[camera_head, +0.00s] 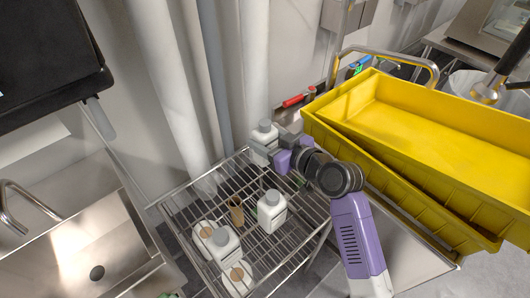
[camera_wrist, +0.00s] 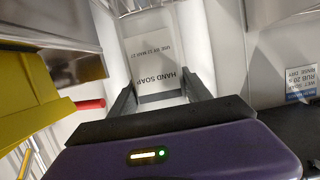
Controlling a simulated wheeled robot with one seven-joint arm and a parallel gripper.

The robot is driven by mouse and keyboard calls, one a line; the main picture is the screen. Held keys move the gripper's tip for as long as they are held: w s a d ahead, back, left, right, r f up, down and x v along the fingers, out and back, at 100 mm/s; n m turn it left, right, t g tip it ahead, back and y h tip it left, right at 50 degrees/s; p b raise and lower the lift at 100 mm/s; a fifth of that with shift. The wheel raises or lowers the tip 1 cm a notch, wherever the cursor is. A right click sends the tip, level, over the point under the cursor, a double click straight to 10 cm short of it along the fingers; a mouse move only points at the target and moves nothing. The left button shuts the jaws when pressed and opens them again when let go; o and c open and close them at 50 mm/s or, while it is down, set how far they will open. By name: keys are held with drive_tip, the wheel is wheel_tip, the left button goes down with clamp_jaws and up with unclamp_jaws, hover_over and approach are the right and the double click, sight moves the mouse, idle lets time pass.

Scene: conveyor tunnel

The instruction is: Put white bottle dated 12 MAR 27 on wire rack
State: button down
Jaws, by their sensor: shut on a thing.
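My gripper (camera_head: 277,152) is shut on a white bottle (camera_head: 263,136) over the back corner of the wire rack (camera_head: 180,207). The bottle looks upright in the head view; I cannot tell whether its base touches the rack. In the wrist view the held bottle (camera_wrist: 155,65) sits between the two fingers. Its label appears upside down, reading HAND SOAP, with a small date line that seems to read USE BY 12 MAR 27.
A brown cup-like thing (camera_head: 236,211) and round white items with tan centres (camera_head: 238,277) are also on the rack. Stacked yellow crates (camera_head: 440,130) stand close at right. White pipes (camera_head: 172,90) rise behind the rack. A steel sink (camera_head: 85,245) is at left.

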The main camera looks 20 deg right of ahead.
drive_tip(key=shift+f, duration=2.6)
drive_tip(key=shift+b, duration=0.35)
drive_tip(key=shift+f, duration=0.2)
drive_tip(key=shift+c, duration=2.4)
unclamp_jaws()
drive_tip(key=shift+r, duration=0.1)
drive_tip(key=shift+s+d+r, duration=0.1)
drive_tip(key=v, duration=1.1)
drive_tip(key=shift+s+b, duration=0.35)
drive_tip(key=shift+b, duration=0.1)
